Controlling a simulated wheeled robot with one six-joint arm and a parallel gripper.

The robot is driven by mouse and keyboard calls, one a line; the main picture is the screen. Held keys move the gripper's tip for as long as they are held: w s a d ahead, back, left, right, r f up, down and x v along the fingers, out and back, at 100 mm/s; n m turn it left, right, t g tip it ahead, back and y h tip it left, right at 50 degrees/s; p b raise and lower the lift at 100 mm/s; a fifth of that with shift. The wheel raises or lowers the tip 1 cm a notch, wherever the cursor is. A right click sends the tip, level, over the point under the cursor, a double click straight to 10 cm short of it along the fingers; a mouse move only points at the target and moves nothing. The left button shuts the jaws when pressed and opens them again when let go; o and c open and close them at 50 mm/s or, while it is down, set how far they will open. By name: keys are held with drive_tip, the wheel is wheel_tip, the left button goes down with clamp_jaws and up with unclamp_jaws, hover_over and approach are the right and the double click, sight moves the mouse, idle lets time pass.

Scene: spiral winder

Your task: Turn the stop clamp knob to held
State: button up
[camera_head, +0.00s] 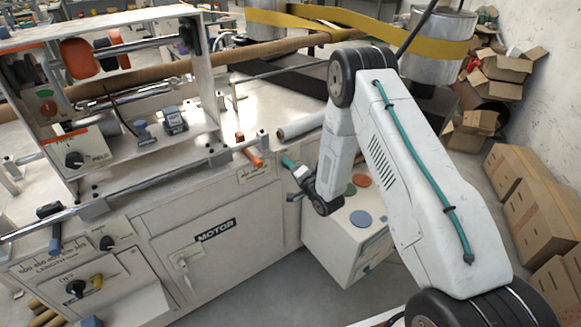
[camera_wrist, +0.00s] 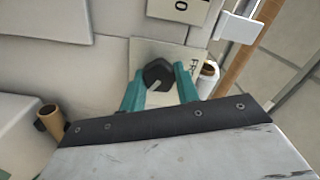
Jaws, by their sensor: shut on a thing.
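The stop clamp knob (camera_wrist: 157,74) is black with a pale pointer line and sits on a light label plate on a cream panel. Part of a word starting with "FR" shows to its right in the wrist view. The pale line slants toward the lower left of that picture. My gripper (camera_wrist: 159,82) has its two teal fingers on either side of the knob and is shut on it. In the head view my gripper (camera_head: 289,163) is at the right end of the machine, and the knob cannot be made out there. The rest of the label is hidden or unreadable.
An orange handle (camera_head: 249,150) sticks out on the machine just left of my gripper. A pale box with coloured round tops (camera_head: 345,247) stands below my arm. In the wrist view, a brown tube (camera_wrist: 50,121) is at lower left and a white bracket (camera_wrist: 238,27) at upper right.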

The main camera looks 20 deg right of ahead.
drive_tip(key=o, duration=1)
drive_tip(key=v, duration=0.8)
drive_tip(key=shift+w, duration=0.1)
